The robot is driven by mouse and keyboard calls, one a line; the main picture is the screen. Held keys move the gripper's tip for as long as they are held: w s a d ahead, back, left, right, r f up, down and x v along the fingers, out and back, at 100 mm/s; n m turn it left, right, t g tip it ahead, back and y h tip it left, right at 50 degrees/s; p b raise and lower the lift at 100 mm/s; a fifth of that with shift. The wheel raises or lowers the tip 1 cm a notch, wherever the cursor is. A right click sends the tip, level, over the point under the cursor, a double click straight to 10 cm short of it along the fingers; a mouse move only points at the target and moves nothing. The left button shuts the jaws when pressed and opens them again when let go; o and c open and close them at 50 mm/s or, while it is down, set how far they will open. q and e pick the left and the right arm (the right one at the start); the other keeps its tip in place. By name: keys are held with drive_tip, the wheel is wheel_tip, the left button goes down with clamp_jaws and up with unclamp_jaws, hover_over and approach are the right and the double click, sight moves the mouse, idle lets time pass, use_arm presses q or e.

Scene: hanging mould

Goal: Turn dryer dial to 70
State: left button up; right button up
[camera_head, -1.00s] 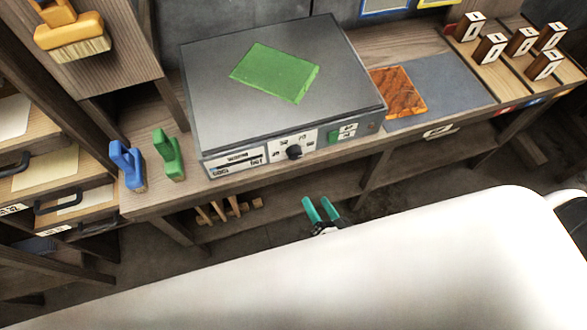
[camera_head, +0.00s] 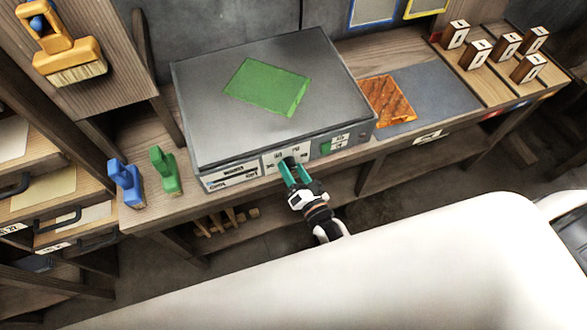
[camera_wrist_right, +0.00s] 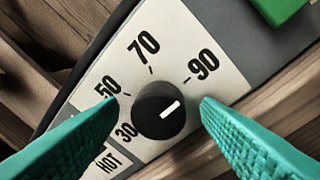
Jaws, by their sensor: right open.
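The dryer (camera_head: 270,100) is a grey box on the wooden bench with a green sheet on top. Its black dial (camera_wrist_right: 158,112) shows in the right wrist view on a white plate marked 30, 50, 70 and 90. The dial's white pointer line aims to the upper right, nearest 90 and a little clockwise of that mark. My right gripper (camera_head: 296,174) is open at the dryer's front panel and partly covers the dial in the head view. Its teal fingers stand on either side of the dial, with visible gaps. My left gripper is not in view.
A green switch (camera_wrist_right: 280,8) sits right of the dial. A blue brush (camera_head: 127,184) and a green brush (camera_head: 165,171) stand left of the dryer. An orange-brown sheet (camera_head: 388,101) and several wooden blocks (camera_head: 475,54) lie to the right.

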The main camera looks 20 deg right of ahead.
drive_tip(key=shift+w, duration=0.1)
drive_tip(key=c, duration=1)
drive_tip(key=shift+n, duration=0.4)
drive_tip(key=shift+r+n+p, duration=0.1)
drive_tip(key=shift+n+p, duration=0.35)
drive_tip(key=shift+n, duration=0.45)
drive_tip(key=n+p, duration=0.1)
drive_tip(key=n, duration=0.2)
drive_tip(key=shift+r+n+g, duration=0.1)
drive_tip(key=shift+n+g, duration=0.2)
drive_tip(key=n+h, duration=0.1)
drive_tip(key=n, duration=0.4)
drive_tip(key=shift+a, duration=0.15)
